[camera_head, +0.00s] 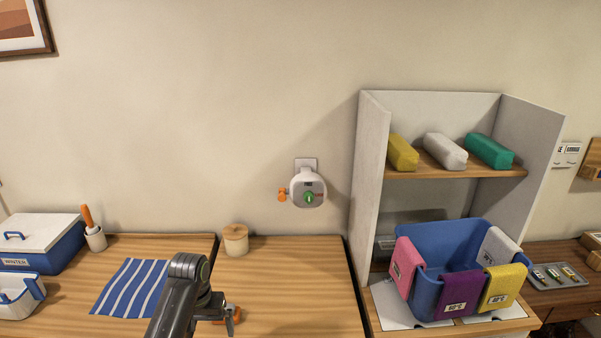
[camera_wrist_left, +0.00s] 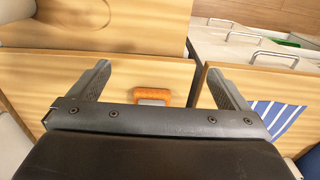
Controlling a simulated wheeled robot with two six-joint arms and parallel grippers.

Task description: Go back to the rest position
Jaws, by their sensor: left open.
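My left arm reaches in from the bottom of the head view, and its gripper (camera_head: 232,318) is low over the wooden counter. In the left wrist view the two fingers of the left gripper (camera_wrist_left: 158,85) stand wide apart with nothing between them. An orange and grey item (camera_wrist_left: 153,96) lies beyond the fingers, apart from them. In the head view a bit of orange (camera_head: 238,313) shows beside the gripper, partly hidden by it. My right gripper is in neither view.
A blue tub (camera_head: 427,287) with cloths over its rim stands at right below a shelf (camera_head: 450,172) with several wrapped blocks. A striped cloth (camera_head: 131,287), a blue box (camera_head: 58,250) and a lidded jar (camera_head: 236,240) are on the counter. A dial unit (camera_head: 308,188) is on the wall.

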